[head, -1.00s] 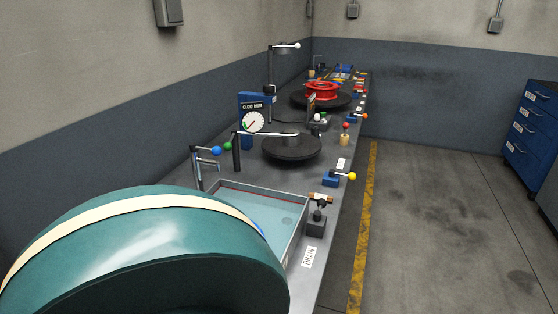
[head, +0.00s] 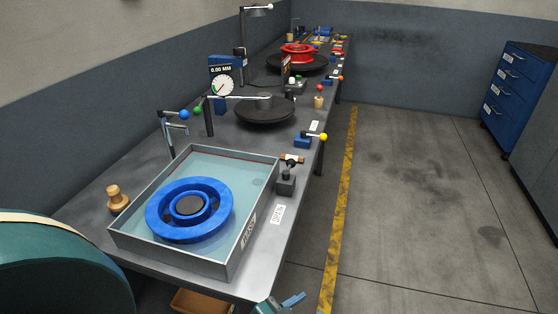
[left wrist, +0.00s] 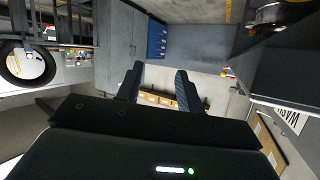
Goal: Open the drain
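The wash tank (head: 185,262) stands on the near end of the bench, with pale blue water and a blue wheel rim (head: 160,212) lying in it. My left gripper (head: 290,302) is low at the bottom edge, beyond the bench's right edge and apart from the valve. In the left wrist view its fingers (left wrist: 158,80) are spread with nothing between. My right gripper is not in view.
A yellow-knobbed lever (head: 322,137) and a black turntable (head: 264,112) are farther along the bench (head: 262,268). The floor to the right is clear.

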